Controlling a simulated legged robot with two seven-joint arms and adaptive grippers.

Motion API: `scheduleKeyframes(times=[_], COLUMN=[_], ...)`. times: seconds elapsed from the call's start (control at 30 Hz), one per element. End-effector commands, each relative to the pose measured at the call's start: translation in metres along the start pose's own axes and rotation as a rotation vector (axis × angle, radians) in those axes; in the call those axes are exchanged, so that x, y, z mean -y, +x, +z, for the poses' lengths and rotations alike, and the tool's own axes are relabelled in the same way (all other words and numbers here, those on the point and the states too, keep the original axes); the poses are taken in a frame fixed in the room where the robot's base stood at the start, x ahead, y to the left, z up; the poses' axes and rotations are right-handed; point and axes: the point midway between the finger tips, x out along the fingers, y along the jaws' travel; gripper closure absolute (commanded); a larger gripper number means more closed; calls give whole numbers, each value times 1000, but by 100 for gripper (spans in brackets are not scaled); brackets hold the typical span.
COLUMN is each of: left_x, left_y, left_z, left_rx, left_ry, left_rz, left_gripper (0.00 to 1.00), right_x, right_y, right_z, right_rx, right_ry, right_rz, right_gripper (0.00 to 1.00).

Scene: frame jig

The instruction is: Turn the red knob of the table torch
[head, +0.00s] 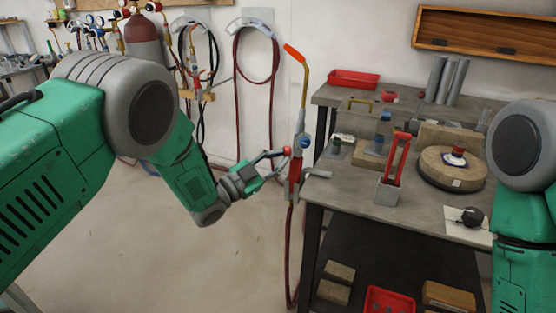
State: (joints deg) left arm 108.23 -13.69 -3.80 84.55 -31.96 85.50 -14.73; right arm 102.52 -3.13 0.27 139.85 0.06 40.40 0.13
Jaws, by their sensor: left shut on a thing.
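The table torch (296,170) stands upright at the left edge of the workbench, by a grey bracket (317,174). It has a red and silver body, a brass neck and an orange tip (294,53). Its red knob (287,151) is on the left side of the body, and a blue knob (303,143) is near it. My left gripper (279,158) reaches in from the left and is shut on the red knob, its fingers partly hiding it. My right gripper is out of view; only part of that arm shows at the right edge.
The workbench (345,205) holds a grey block with red-handled tool (389,190), a round wooden turntable (435,172) and a red tray (354,79) at the back. A dark red hose (291,250) hangs below the torch. Floor left of the bench is clear.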

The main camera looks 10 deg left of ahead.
Motion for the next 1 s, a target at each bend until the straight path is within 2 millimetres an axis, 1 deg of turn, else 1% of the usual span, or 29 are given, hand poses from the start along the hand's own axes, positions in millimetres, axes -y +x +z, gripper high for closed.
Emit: scheduleKeyframes(times=[0.03,0.07,0.1,0.13,0.43,0.57,0.67,0.9,1.0], left_x=[9,9,9,9,5,4,5,4,4], left_y=[5,5,5,5,2,-8,-24,-76,-92], left_z=[-6,-6,-6,-6,-4,-2,-1,0,-1], left_rx=[-15,-15,-15,-14,-9,-6,-3,-3,-6], left_ry=[10,10,9,9,5,4,2,4,3], left_rz=[-15,-15,-15,-15,-8,-6,-8,-8,-8], left_gripper=[100,80,66,57,57,57,57,57,57], right_x=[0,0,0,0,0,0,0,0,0], right_y=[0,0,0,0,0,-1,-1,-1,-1], right_z=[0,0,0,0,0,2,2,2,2], right_rx=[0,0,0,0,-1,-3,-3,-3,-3], right_ry=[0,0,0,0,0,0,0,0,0], right_rz=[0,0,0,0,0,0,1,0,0], right_gripper=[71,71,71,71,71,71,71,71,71])
